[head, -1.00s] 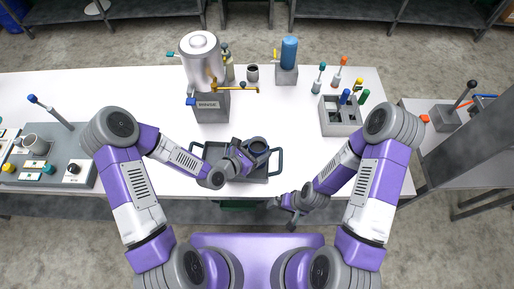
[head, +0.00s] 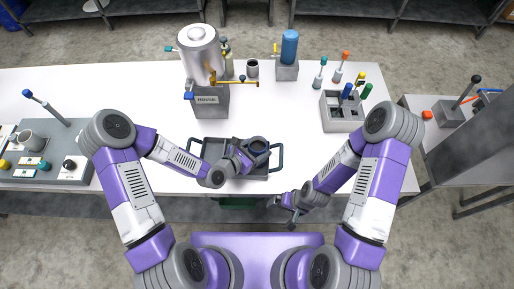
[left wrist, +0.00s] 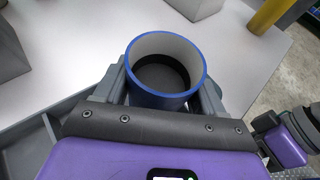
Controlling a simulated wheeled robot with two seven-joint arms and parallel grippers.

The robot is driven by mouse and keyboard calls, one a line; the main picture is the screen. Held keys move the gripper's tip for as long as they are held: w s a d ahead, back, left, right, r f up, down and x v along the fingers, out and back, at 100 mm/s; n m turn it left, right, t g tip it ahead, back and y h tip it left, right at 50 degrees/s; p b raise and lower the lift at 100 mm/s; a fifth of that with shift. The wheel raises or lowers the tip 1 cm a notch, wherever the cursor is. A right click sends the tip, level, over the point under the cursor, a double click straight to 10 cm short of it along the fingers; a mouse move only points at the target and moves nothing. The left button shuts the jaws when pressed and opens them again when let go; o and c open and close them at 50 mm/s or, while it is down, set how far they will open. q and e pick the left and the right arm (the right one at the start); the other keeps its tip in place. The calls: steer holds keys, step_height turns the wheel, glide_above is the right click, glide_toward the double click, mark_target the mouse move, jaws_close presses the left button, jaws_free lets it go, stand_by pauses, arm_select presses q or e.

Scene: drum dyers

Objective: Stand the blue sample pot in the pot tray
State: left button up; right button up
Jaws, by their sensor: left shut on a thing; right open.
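The blue sample pot (left wrist: 165,98) has a blue rim, a pale inner wall and a dark inside. My left gripper (left wrist: 163,92) is shut on it, one finger on each side, and the pot looks upright. In the head view the pot (head: 259,145) shows dark in my left gripper (head: 252,154), over the right part of the grey two-handled tray (head: 212,142). I cannot tell whether its base touches the tray. My left arm hides part of the tray. My right gripper (head: 284,209) is open and empty at the table's front edge.
Behind the tray stand a rinse urn (head: 200,55) with a brass tap arm (head: 235,83) and a dark cup (head: 252,68). A blue cylinder on a block (head: 288,70) is further right. A compartment box (head: 341,118) stands right, a control panel (head: 45,160) left. White table lies clear between.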

arm_select(q)
steer(key=shift+f, duration=0.15)
steer(key=o, duration=1.3)
steer(key=shift+a, duration=0.1)
steer(key=shift+s+a, duration=0.25)
steer(key=v, duration=0.2)
steer(key=p+v, duration=0.1)
steer(key=v, duration=0.2)
steer(key=shift+r, duration=0.35)
steer(key=shift+p+v, duration=0.5)
steer(key=shift+v, duration=0.3)
